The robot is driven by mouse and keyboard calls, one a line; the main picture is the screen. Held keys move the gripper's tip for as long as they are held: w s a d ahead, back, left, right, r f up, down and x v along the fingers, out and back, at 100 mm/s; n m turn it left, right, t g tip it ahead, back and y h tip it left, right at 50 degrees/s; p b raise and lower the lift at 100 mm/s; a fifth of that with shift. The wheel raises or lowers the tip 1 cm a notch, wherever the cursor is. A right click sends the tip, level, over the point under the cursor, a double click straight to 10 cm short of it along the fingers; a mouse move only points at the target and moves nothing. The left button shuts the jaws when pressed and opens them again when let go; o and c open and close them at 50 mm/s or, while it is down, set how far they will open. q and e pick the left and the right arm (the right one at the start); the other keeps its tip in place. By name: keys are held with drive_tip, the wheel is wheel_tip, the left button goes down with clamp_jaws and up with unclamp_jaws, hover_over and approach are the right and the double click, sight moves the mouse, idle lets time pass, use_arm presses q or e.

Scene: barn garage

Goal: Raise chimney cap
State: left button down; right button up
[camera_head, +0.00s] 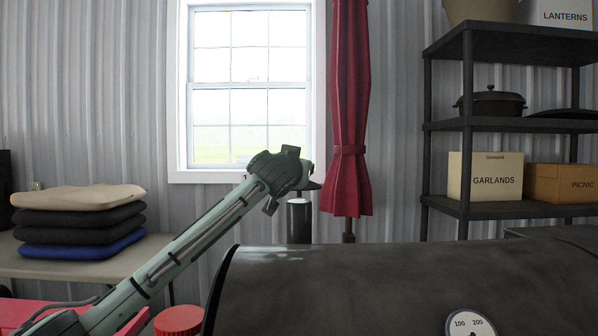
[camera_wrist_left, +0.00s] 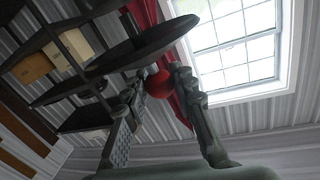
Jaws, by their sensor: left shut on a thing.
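The chimney cap is a dark disc (camera_head: 313,186), partly hidden behind my left gripper (camera_head: 303,171) in the head view. It stands just above the open top of the short dark chimney (camera_head: 299,222), with a small gap visible. In the left wrist view the cap (camera_wrist_left: 143,47) is a wide dark disc with a red round knob (camera_wrist_left: 158,85) on its near side. My left gripper (camera_wrist_left: 160,76) has its fingers on either side of the knob and is shut on it. My right gripper is not in view.
A large black smoker barrel (camera_head: 400,280) with a round gauge (camera_head: 469,324) fills the lower right. Behind are a red curtain (camera_head: 350,110), a window and a black shelf (camera_head: 500,125). Stacked cushions (camera_head: 80,220) lie on a table at left.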

use_arm(q)
drive_tip(key=c, duration=1.7)
unclamp_jaws()
drive_tip(key=shift+r, duration=0.4)
drive_tip(key=o, duration=0.5)
drive_tip(key=shift+f, duration=0.2)
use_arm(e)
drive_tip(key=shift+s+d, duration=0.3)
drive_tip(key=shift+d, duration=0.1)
use_arm(q)
drive_tip(key=shift+s, duration=0.1)
drive_tip(key=s, duration=0.4)
drive_tip(key=s+a, duration=0.1)
drive_tip(key=s, duration=0.2)
drive_tip(key=s+a, duration=0.1)
drive_tip(key=s, duration=0.3)
drive_tip(key=shift+s+a, duration=0.2)
drive_tip(key=shift+s, duration=0.1)
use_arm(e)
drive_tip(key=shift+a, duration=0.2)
